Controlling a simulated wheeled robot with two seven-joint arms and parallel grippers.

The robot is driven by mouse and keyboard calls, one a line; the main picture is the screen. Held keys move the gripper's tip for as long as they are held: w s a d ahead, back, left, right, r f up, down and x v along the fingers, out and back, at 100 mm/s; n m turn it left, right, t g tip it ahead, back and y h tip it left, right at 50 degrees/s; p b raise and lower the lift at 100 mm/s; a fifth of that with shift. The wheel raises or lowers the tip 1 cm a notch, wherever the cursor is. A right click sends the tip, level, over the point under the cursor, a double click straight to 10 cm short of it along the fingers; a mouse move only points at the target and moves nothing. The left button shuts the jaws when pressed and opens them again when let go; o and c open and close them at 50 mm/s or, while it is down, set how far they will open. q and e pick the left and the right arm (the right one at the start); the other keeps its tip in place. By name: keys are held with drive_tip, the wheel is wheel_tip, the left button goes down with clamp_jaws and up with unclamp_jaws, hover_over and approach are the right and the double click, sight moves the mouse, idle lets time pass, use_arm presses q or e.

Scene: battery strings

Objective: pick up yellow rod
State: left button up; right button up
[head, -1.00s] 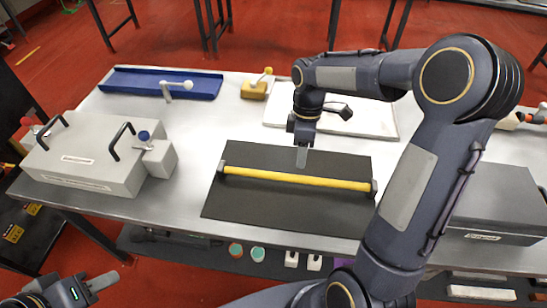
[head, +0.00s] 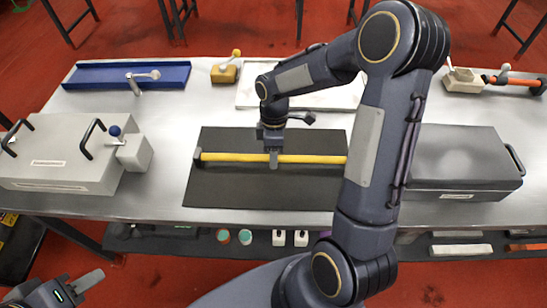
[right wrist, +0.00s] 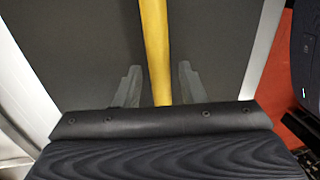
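The yellow rod (head: 230,157) lies across the dark mat (head: 260,190) on the metal table, with a dark cap at its left end; my arm hides its right end. My right gripper (head: 273,160) points down at the rod's middle. In the right wrist view the rod (right wrist: 156,50) runs between the two fingers of the right gripper (right wrist: 158,86), with a gap on each side, so the gripper is open around it. My left gripper (head: 80,288) is at the lower left, away from the table; its finger opening is unclear.
A grey box with handles (head: 60,160) stands at the left and a dark grey case (head: 460,160) at the right. A blue tray (head: 100,75), a yellow block (head: 225,73) and a white board (head: 250,97) lie at the back.

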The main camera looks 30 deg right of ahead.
clamp_jaws()
drive_tip(key=shift+r, duration=0.1)
